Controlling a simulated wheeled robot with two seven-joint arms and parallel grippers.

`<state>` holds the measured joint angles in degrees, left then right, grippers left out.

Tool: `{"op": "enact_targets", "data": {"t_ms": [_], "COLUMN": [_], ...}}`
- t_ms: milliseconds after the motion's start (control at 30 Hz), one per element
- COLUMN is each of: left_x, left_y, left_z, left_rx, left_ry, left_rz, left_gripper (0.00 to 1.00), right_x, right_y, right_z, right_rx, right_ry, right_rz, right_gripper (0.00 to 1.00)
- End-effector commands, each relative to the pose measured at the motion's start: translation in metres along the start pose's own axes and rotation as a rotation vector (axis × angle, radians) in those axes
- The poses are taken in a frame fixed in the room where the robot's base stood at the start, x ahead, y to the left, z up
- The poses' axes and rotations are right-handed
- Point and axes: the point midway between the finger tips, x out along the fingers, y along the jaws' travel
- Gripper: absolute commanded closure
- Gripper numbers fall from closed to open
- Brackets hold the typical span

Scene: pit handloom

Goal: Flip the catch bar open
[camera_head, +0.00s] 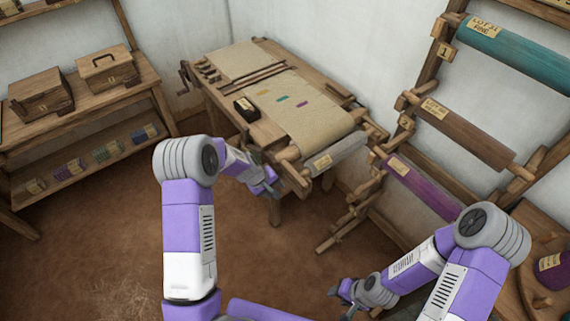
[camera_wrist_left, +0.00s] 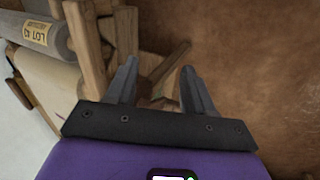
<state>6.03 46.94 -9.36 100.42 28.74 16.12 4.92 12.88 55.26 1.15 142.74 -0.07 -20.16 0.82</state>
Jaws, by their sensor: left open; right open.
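The loom (camera_head: 310,110) stands against the back wall with a tan cloth on it. A grey roll (camera_head: 338,155) with a paper label lies across its front end, and it also shows in the left wrist view (camera_wrist_left: 36,36). Wooden bars and pegs sit beside the roll; I cannot tell for sure which one is the catch bar. In the left wrist view, a slanted wooden bar (camera_wrist_left: 168,66) shows beyond and between the fingers of my left gripper (camera_wrist_left: 160,68). This gripper (camera_head: 270,189) is open and empty at the loom's near left corner. My right gripper (camera_head: 342,299) is open and empty, low at the front.
A rack (camera_head: 428,78) with teal, brown and purple rolls stands on the right. A shelf table (camera_head: 85,103) with two wooden boxes stands on the left. A small dark box (camera_head: 246,109) sits on the loom's left edge. The brown floor between is clear.

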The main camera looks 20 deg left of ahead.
Motion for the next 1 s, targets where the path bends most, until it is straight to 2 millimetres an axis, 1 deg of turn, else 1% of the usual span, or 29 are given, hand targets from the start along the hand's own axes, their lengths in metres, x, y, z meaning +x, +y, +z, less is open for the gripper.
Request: {"op": "enact_targets", "data": {"t_ms": [33, 100, 200, 267, 367, 600, 700, 833, 1000], "left_x": [-0.015, -0.030, -0.045, -0.049, -0.042, -0.004, 0.009, 0.019, 0.022], "left_y": [0.021, 0.042, 0.060, 0.066, 0.070, 0.075, 0.077, 0.078, 0.079], "left_z": [-0.020, -0.038, -0.053, -0.057, -0.059, -0.060, -0.060, -0.061, -0.061], "left_rx": [-0.029, -0.060, -0.088, -0.095, -0.099, -0.097, -0.096, -0.097, -0.097], "left_ry": [0.019, 0.028, 0.033, 0.033, 0.031, 0.032, 0.033, 0.033, 0.034], "left_rz": [0.042, 0.089, 0.133, 0.147, 0.154, 0.153, 0.152, 0.153, 0.153], "left_gripper": [0.47, 0.47, 0.47, 0.47, 0.47, 0.47, 0.47, 0.47, 0.47], "right_x": [-0.001, -0.001, -0.001, -0.001, 0.000, 0.003, 0.003, 0.004, 0.004], "right_y": [0.000, 0.000, -0.001, 0.000, 0.000, 0.001, 0.001, 0.002, 0.002], "right_z": [0.000, 0.000, 0.000, 0.000, 0.000, -0.001, -0.001, -0.001, -0.001], "right_rx": [0.000, 0.000, 0.000, 0.000, 0.000, 0.000, 0.000, 0.000, 0.000], "right_ry": [0.001, 0.001, 0.001, 0.001, 0.001, 0.001, 0.001, 0.001, 0.001], "right_rz": [0.000, 0.000, 0.000, 0.000, 0.000, 0.000, 0.000, 0.000, 0.000], "right_gripper": [0.57, 0.57, 0.57, 0.57, 0.57, 0.57, 0.57, 0.57, 0.57]}}
